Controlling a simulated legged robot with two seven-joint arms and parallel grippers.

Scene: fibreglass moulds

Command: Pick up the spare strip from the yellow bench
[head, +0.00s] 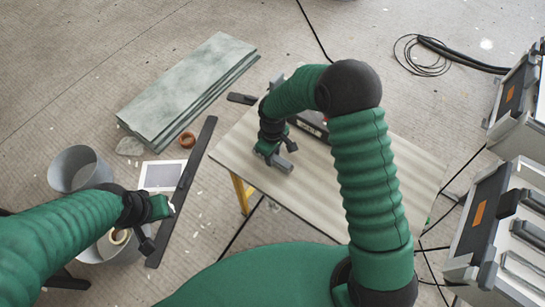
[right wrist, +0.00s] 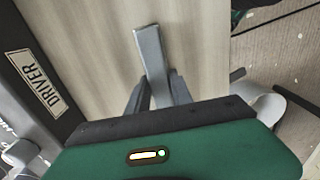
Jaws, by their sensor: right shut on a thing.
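The yellow bench (head: 325,205) has a pale wood-like top and a yellow leg at its left side. My right gripper (head: 273,153) is low over the bench top near its left edge. In the right wrist view my right gripper (right wrist: 158,92) is shut on a grey strip (right wrist: 149,45), which runs between the fingers and out past the tips. The strip (head: 284,165) shows partly in the head view, at or just above the bench top; any gap is unclear. My left gripper (head: 150,220) hangs to the left, away from the bench; its jaws are not clear.
A dark case with a DRIVER label (right wrist: 36,82) is beside the right gripper. Grey-green sheets (head: 190,85), a long dark bar (head: 190,180), an orange roll (head: 187,139) and a grey bucket (head: 78,167) are on the floor at left. Cases (head: 500,225) stand at right.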

